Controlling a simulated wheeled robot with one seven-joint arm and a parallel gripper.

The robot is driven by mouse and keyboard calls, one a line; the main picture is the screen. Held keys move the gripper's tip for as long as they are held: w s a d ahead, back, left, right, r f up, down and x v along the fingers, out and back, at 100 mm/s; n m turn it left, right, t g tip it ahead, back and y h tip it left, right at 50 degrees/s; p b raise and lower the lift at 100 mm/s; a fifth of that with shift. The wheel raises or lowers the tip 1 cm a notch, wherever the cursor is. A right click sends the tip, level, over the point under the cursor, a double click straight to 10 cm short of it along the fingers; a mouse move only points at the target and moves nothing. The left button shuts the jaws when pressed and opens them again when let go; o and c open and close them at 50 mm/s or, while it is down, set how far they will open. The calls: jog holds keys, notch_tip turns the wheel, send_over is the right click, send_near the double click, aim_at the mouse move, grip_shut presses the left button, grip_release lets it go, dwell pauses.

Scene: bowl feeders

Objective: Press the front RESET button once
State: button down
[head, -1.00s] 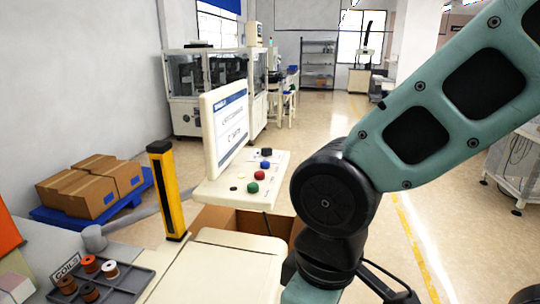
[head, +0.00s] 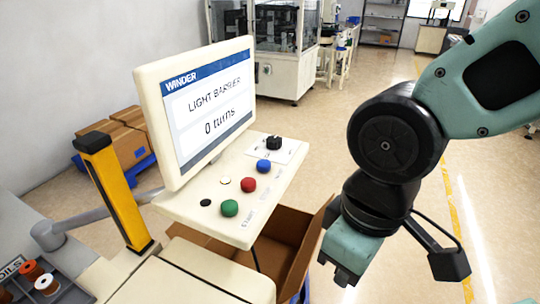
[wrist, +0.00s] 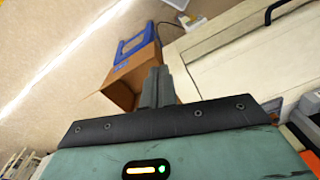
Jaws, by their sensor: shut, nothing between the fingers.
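A cream control panel (head: 185,207) carries green (head: 229,208), red (head: 249,185) and blue (head: 263,166) buttons, a small black one (head: 206,202), a small white one (head: 224,181) and a black knob (head: 274,142). I cannot read a RESET label on any of them. The winder screen (head: 209,105) above the panel reads "LIGHT BARRIER" and "0 turns". My gripper (head: 344,277) is right of the panel, apart from it, pointing down and empty. Its closed fingers also show in the wrist view (wrist: 157,88); no button shows there.
A yellow post (head: 118,195) stands left of the panel, beside a grey arm. An open cardboard box (head: 285,240) is below the panel, near my gripper. A tray of coils (head: 70,290) is at lower left. The floor to the right is clear.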

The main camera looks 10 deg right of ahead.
notch_tip(320, 180, up, 12)
jog(key=n+t+y+p, duration=0.5)
jog(key=n+t+p, duration=0.3)
jog(key=p, duration=1)
send_over(268, 164)
jog(key=g, duration=0.1)
jog(key=shift+f+n, duration=0.3)
jog(key=shift+n, duration=0.1)
notch_tip(268, 164, down, 8)
jog(key=b, duration=0.6)
jog(key=shift+f, duration=0.15)
jog(key=shift+f+b, duration=0.25)
jog(key=shift+b, duration=0.25)
jog(key=shift+f, duration=0.15)
jog(key=shift+f+b, duration=0.25)
jog(key=shift+b, duration=0.3)
